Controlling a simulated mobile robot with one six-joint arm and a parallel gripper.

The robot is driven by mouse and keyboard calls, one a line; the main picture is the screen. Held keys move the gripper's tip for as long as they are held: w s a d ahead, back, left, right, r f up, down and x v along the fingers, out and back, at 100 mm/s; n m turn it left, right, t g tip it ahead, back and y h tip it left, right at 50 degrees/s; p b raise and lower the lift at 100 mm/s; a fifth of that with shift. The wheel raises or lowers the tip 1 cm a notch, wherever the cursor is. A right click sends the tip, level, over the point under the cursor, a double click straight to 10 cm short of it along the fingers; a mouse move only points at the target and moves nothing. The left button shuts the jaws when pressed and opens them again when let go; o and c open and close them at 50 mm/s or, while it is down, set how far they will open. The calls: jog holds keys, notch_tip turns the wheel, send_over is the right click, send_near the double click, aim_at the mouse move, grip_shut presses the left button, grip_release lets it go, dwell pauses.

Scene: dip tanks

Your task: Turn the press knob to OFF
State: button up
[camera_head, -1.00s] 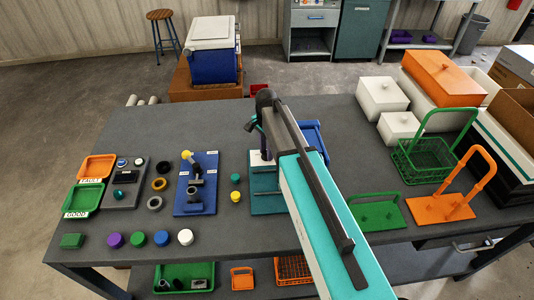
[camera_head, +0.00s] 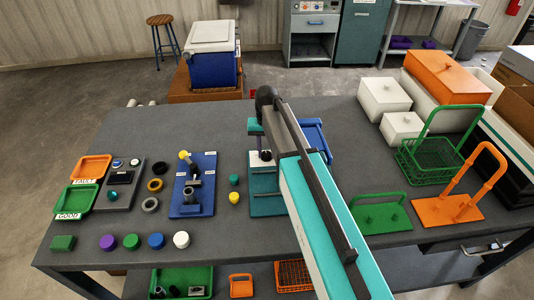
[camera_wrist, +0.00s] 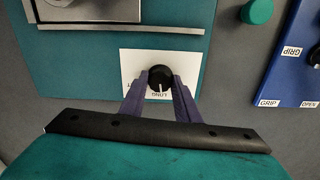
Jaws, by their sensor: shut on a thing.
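The press knob (camera_wrist: 161,80) is round and black with a white pointer line. It sits on a white label plate (camera_wrist: 130,64) in the wrist view. The pointer faces down in that picture, towards the upside-down word LONG. Other lettering on the plate is mostly hidden by my fingers. My gripper (camera_wrist: 160,84) has its purple fingers on both sides of the knob and is shut on it. The teal press (camera_head: 267,205) stands at the middle of the table in the head view, partly behind my arm, which hides my fingertips there.
A blue fixture (camera_head: 207,168) with a yellow-tipped handle stands left of the press. Its GRIP and OPEN labels show in the wrist view. Green and yellow caps (camera_head: 234,198) lie between them. A blue object (camera_head: 318,132) is just right of my arm. Green and orange carriers stand farther right.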

aim_at(266, 154)
jog(key=n+b, duration=0.1)
jog(key=n, duration=0.3)
jog(key=shift+n, duration=0.3)
jog(key=shift+n+b, duration=0.35)
jog(key=shift+n, duration=1.65)
jog(key=o, duration=1)
jog(key=shift+o, duration=0.2)
notch_tip(266, 154, up, 14)
jog(key=b, duration=0.3)
jog(key=shift+s+f, duration=0.1)
jog(key=shift+f, duration=0.05)
